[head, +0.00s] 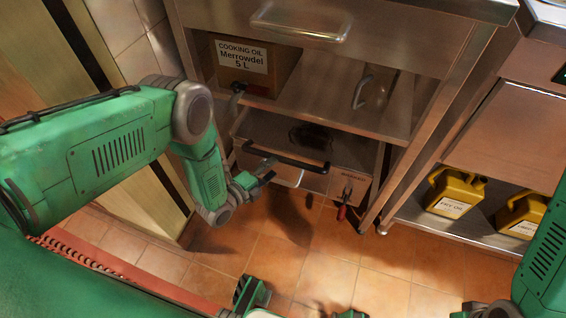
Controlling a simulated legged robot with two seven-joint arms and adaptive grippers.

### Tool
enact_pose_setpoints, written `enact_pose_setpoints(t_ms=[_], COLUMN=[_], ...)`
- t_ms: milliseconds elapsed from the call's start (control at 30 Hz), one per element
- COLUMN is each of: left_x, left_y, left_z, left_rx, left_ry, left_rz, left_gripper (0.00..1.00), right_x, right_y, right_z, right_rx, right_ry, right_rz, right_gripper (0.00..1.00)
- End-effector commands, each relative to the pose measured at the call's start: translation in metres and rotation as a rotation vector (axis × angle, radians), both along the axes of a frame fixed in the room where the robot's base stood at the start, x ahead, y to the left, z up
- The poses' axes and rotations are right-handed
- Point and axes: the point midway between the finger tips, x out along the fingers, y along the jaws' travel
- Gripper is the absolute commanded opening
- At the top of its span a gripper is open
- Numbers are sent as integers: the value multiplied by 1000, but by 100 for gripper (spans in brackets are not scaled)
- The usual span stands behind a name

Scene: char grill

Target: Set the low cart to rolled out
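The low cart (340,152) is a dark metal trolley with a black bar handle (285,160) across its front. It stands under the steel counter, its front close to the counter's front legs. My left gripper (269,171) is just in front of the cart, by the left half of the handle. Its dark fingers look apart, with nothing seen between them. Whether they touch the handle is unclear. My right arm (545,262) enters at the lower right; whether its fingers are open or shut cannot be made out.
A cardboard cooking oil box (270,77) sits on the shelf above the cart. A red-handled tool (342,211) hangs at the cart's front right. Yellow oil jugs (455,192) stand on the right-hand shelf. The tiled floor (320,245) before the cart is clear.

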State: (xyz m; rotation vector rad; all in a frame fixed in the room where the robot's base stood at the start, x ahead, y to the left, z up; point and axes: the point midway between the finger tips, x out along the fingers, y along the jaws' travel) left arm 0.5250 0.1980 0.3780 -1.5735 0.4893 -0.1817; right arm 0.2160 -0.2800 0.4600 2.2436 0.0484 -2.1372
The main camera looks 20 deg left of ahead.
Motion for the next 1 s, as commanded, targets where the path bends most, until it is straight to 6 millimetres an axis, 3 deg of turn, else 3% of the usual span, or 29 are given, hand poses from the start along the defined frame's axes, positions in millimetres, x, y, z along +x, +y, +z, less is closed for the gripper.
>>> enact_pose_setpoints(t_ms=[100,300,700,833,1000], left_x=[22,44,51,51,50], left_y=[-9,-18,-23,-22,-22], left_z=[-7,-11,-10,-10,-11], left_rx=[-3,-5,-2,-3,-3], left_ry=[-4,-1,0,0,1], left_rz=[0,0,0,1,0], left_gripper=[39,39,39,0,0], right_x=[0,0,0,0,0], right_y=[0,0,0,0,0], right_z=[-13,-22,-24,-24,-24], right_rx=[0,0,0,0,0], right_ry=[0,0,-1,-1,-1], right_rz=[-1,-1,0,-1,-1], right_gripper=[0,0,0,0,0])
